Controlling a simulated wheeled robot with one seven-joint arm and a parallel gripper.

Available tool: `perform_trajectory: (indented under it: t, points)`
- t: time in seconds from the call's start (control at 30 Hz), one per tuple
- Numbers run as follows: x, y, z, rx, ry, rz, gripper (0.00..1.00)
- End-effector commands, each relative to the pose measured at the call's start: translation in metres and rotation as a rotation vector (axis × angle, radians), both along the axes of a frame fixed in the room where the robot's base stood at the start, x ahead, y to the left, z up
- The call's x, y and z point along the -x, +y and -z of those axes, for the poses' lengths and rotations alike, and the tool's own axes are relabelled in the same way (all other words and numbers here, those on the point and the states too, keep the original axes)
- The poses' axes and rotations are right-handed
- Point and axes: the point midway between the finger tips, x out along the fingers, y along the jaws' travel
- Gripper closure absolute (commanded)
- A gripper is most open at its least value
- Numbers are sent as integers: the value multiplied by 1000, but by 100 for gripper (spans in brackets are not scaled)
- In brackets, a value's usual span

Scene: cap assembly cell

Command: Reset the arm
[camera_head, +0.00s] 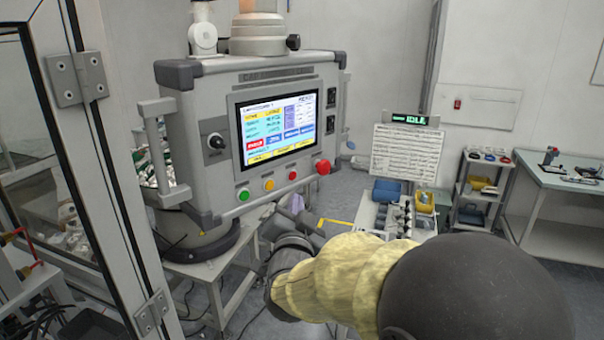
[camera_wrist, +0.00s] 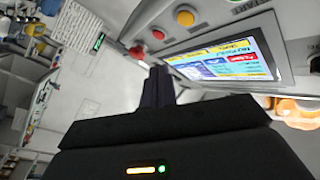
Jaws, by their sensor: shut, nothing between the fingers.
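My gripper (camera_wrist: 158,72) shows in the wrist view with its two dark fingers together and nothing between them. It is in front of the control panel (camera_head: 205,95), and I see no contact with it. The panel has a lit screen (camera_head: 278,127), which also shows in the wrist view (camera_wrist: 225,62).
A glass-panelled door frame (camera_head: 95,120) stands close on the left. A low bench (camera_head: 195,268) is under the panel. A cart with parts (camera_head: 397,215), a document board (camera_head: 406,153), a shelf (camera_head: 477,190) and a table (camera_head: 560,180) stand at the right. Floor shows between them.

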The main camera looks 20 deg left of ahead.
Motion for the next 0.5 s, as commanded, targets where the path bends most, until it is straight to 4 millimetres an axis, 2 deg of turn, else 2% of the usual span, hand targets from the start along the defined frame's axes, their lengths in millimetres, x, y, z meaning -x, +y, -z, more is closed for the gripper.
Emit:
perform_trajectory:
  t: [0.17, 0.27, 0.4, 0.5]
  points:
    - [-6, -11, 9, 33, 38, 1, 100]
    - [-14, -32, 29, 98, 117, -5, 100]
    - [-20, -79, 72, 237, 295, -23, 100]
    - [-12, -116, 107, 340, 442, -42, 100]
